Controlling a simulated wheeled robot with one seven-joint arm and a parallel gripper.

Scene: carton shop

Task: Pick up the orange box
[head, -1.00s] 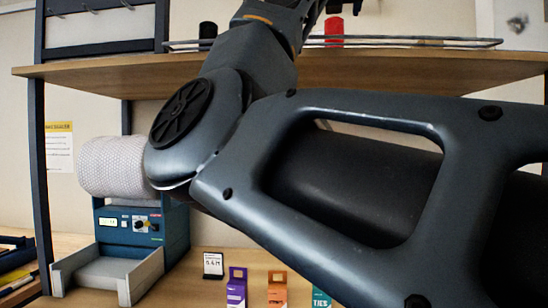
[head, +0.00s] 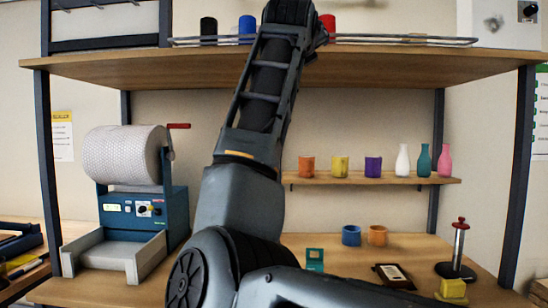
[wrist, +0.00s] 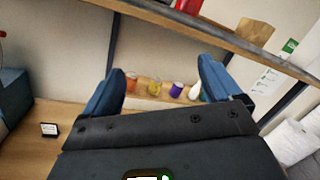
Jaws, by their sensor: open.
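The orange box does not show in either current view; in the head view my arm covers the middle front of the bench. A teal box (head: 314,260) stands on the bench just right of my arm. My gripper (wrist: 160,80) shows in the wrist view with its two blue fingers wide apart and nothing between them. Beyond the fingers are the small shelf's cups and a white bottle (wrist: 195,91), well away from them. In the head view my arm rises past the upper shelf, and the fingers cannot be made out.
A blue machine (head: 150,215) with a bubble-wrap roll (head: 125,155) stands at left. The upper shelf (head: 400,65) spans above the bench. Orange, yellow and purple cups (head: 373,167) line the small shelf.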

